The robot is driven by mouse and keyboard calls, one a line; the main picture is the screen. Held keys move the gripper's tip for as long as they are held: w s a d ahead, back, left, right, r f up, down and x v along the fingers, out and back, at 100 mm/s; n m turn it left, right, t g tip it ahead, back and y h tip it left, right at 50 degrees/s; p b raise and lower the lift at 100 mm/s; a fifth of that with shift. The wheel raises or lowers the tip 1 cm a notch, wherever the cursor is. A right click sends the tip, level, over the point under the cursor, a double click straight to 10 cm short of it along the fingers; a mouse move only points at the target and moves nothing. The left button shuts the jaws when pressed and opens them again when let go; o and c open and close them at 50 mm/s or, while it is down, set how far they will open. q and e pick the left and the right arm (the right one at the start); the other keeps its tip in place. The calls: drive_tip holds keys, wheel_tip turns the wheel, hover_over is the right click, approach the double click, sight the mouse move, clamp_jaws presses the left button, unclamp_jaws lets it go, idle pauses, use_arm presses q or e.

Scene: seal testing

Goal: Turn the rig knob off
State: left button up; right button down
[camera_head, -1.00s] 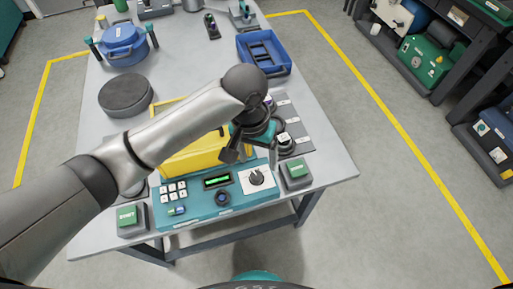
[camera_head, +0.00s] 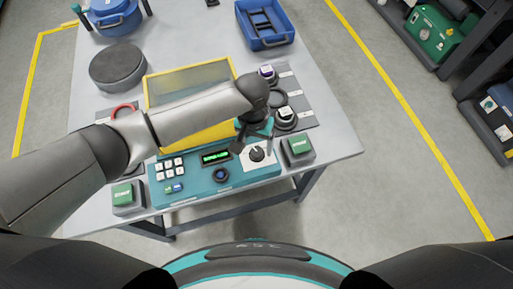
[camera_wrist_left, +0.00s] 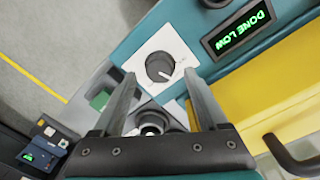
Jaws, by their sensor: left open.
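The rig knob (camera_head: 257,154) is a dark round dial on a white plate at the right of the teal control panel (camera_head: 190,186). In the left wrist view the knob (camera_wrist_left: 160,66) shows a pale pointer mark aimed to the lower right of the picture. My left gripper (camera_head: 248,145) hangs just above and beside the knob. In the left wrist view my left gripper (camera_wrist_left: 160,92) is open, its fingers apart with nothing between the tips; the knob lies beyond them, apparently untouched. The green display (camera_wrist_left: 242,28) reads "DONE LOW". My right gripper is out of view.
A yellow-framed box (camera_head: 188,84) stands behind the panel, partly under my left arm. Green-topped button boxes sit at the right (camera_head: 298,148) and left (camera_head: 124,197) of the panel. Round fixtures (camera_head: 285,117) stand behind the knob. A blue tray (camera_head: 264,40) is farther back.

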use_arm(q)
drive_tip(key=shift+f, duration=0.95)
clamp_jaws()
